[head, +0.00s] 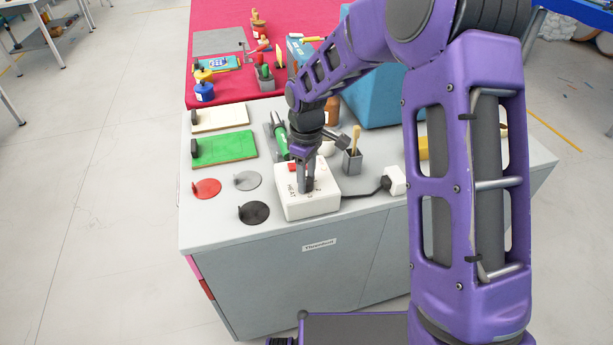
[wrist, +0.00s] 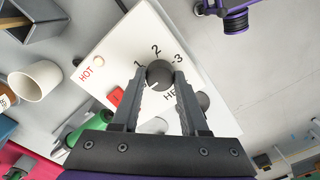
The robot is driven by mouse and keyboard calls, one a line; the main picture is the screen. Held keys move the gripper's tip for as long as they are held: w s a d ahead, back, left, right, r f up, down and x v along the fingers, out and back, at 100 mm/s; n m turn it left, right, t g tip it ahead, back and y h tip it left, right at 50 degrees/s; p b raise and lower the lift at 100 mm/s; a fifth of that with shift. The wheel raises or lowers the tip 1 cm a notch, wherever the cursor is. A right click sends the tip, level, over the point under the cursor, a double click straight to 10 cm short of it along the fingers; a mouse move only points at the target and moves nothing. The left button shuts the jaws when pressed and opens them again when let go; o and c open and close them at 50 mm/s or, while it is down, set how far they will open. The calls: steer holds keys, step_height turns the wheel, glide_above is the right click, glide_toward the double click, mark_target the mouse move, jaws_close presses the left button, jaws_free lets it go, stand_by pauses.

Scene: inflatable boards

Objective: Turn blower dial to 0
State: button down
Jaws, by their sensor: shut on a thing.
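A white control box (head: 313,203) stands on the grey counter, marked "HEAT" in the head view. In the wrist view its top (wrist: 118,48) shows a black round dial (wrist: 160,73) with 1, 2 and 3 around it. A white mark on the dial points to the lower left; no 0 is visible. My gripper (wrist: 161,80) is shut on this dial, with one finger on each side. A second dark knob (wrist: 204,101) is partly hidden behind the right finger. The "HE…" lettering is cut off by that finger. I cannot make out a "blower" label.
A red switch (wrist: 115,96) and a "HOT" lamp (wrist: 99,61) are on the box. A black cable runs right to a white plug (head: 395,181). Red, grey and black discs (head: 254,212) lie left.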

steer(key=shift+c, duration=2.2)
jaws_free()
step_height(320, 180, up, 18)
steer(key=shift+f+p, duration=0.25)
steer(key=shift+p, duration=0.15)
